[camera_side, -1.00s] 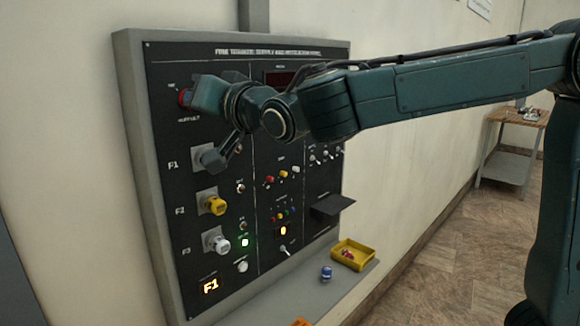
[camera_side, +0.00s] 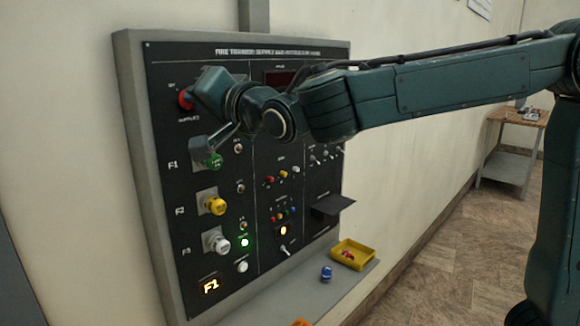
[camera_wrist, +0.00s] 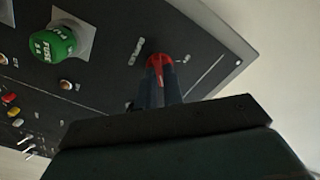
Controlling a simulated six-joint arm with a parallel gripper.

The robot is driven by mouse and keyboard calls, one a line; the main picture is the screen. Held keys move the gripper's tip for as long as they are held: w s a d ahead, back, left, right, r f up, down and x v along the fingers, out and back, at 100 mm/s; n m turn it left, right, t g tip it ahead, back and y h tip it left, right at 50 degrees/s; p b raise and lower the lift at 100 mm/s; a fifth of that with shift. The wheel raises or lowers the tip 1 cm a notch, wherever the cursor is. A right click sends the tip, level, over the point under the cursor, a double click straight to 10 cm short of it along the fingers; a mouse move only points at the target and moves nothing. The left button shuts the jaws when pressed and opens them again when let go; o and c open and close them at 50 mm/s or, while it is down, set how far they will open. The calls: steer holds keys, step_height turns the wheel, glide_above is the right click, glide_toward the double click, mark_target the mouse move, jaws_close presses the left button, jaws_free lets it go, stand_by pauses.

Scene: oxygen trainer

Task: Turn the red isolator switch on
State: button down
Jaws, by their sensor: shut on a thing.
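The red isolator switch (camera_side: 185,100) is at the upper left of the dark upright panel. In the side view my gripper (camera_side: 191,97) covers part of it. In the wrist view the red handle (camera_wrist: 159,63) sits between the two fingers of my gripper (camera_wrist: 161,73), which are shut on it from both sides. The switch's base and most of its lettering are hidden, so its on or off position cannot be read.
The green fuse knob (camera_side: 214,161) is just below my wrist; yellow (camera_side: 214,205) and white (camera_side: 217,243) knobs are lower. A yellow tray (camera_side: 352,252) and blue cap (camera_side: 326,273) rest on the ledge.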

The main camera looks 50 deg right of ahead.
steer(key=c, duration=1.5)
jaws_free()
steer(key=s, duration=1.3)
steer(key=shift+s, duration=0.4)
